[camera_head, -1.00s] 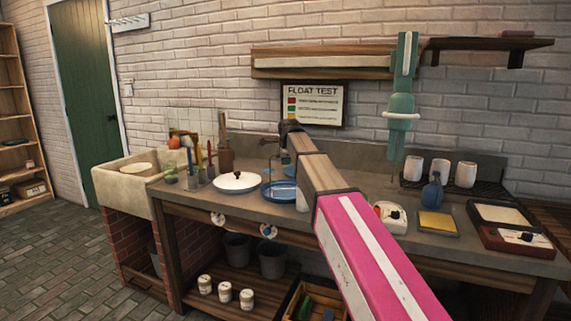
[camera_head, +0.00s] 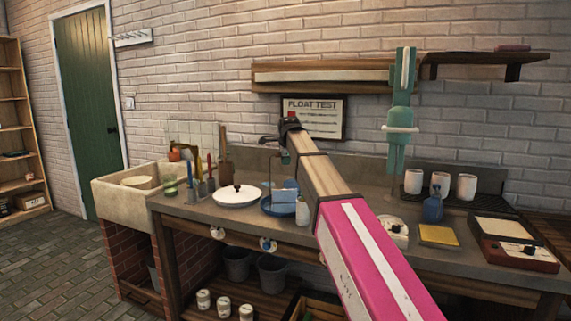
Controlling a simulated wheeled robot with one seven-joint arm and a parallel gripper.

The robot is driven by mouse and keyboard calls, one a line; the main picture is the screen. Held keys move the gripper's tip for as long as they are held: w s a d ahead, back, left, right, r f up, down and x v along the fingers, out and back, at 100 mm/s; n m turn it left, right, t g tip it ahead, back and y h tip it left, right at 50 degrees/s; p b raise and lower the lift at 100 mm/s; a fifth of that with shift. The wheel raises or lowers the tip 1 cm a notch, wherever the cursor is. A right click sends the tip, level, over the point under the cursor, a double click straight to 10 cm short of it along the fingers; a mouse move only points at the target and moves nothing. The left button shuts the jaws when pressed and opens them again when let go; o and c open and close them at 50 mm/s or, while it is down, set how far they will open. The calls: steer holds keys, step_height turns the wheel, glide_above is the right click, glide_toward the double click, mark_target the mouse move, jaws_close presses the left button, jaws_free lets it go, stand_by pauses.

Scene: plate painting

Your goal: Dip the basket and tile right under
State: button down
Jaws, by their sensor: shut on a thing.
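My gripper (camera_head: 289,128) is at the end of my arm, high over the back of the bench and in front of the lower left of the wall sign. Its jaws are small and dark here. It is shut on a thin dark wire that seems to be the basket's handle (camera_head: 268,141). The basket's body and the tile are too small and overlapped to make out surely. A blue basin (camera_head: 266,208) stands on the bench below my gripper. A pale bluish block-like shape shows over it; I cannot tell whether it is in the basin or behind it.
A white lidded dish (camera_head: 237,197) is left of the basin. Brushes and jars stand farther left, by the stone sink (camera_head: 118,195). White cups (camera_head: 440,184), a blue bottle (camera_head: 433,208), a yellow pad (camera_head: 438,236) and a scale-like box (camera_head: 515,255) are to the right.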

steer(key=shift+r, duration=1.8)
stand_by(3.0)
step_height(320, 180, up, 7)
steer(key=shift+r, duration=0.1)
stand_by(0.8)
steer(key=shift+s, duration=0.1)
